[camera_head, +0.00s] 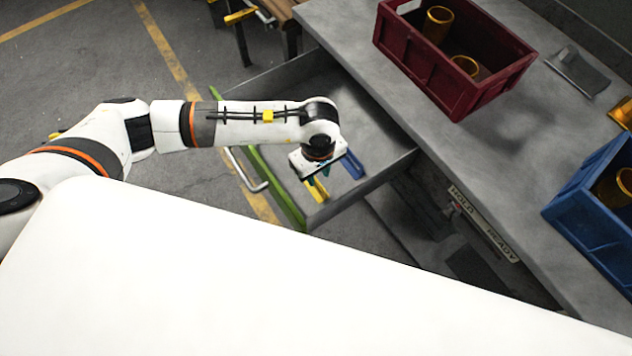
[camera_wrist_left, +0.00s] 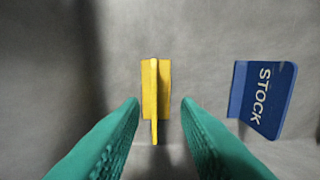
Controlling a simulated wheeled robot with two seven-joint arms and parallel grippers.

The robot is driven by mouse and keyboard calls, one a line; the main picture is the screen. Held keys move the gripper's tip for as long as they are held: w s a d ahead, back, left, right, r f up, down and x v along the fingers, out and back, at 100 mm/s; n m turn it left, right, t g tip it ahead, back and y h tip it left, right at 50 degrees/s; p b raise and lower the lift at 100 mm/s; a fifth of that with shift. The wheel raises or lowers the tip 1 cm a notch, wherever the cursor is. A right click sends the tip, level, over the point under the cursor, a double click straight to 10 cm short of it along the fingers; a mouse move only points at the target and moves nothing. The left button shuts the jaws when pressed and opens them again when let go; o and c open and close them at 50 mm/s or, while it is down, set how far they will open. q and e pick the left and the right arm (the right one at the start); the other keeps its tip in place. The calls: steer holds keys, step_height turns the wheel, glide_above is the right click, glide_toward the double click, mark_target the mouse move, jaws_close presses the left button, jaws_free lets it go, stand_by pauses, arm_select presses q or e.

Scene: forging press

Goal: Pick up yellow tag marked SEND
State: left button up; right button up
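The yellow tag (camera_wrist_left: 157,92) lies in the open drawer and stands between my left gripper's fingers in the left wrist view, with a gap on both sides. No lettering shows on it from here. In the head view the yellow tag (camera_head: 315,191) shows just below my left gripper (camera_head: 317,178). The left gripper (camera_wrist_left: 160,105) is open, its two green fingers on either side of the tag's near end. A blue tag marked STOCK (camera_wrist_left: 263,97) lies to the right of the yellow one; it also shows in the head view (camera_head: 352,165). My right gripper is not in view.
The open drawer (camera_head: 375,180) has grey walls around the tags and a green-edged front with a handle (camera_head: 243,172). Above it, the bench (camera_head: 480,150) carries a dark red crate (camera_head: 440,75) and a blue crate (camera_head: 590,215) with brass-coloured parts. A HOLD/READY strip (camera_head: 482,224) is on the bench front.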

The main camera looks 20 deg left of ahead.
mark_target(316, 179)
arm_select(q)
steer(key=f, duration=0.4)
steer(key=shift+s+a, duration=0.15)
steer(key=shift+a, duration=0.05)
jaws_close()
steer(key=shift+r, duration=0.1)
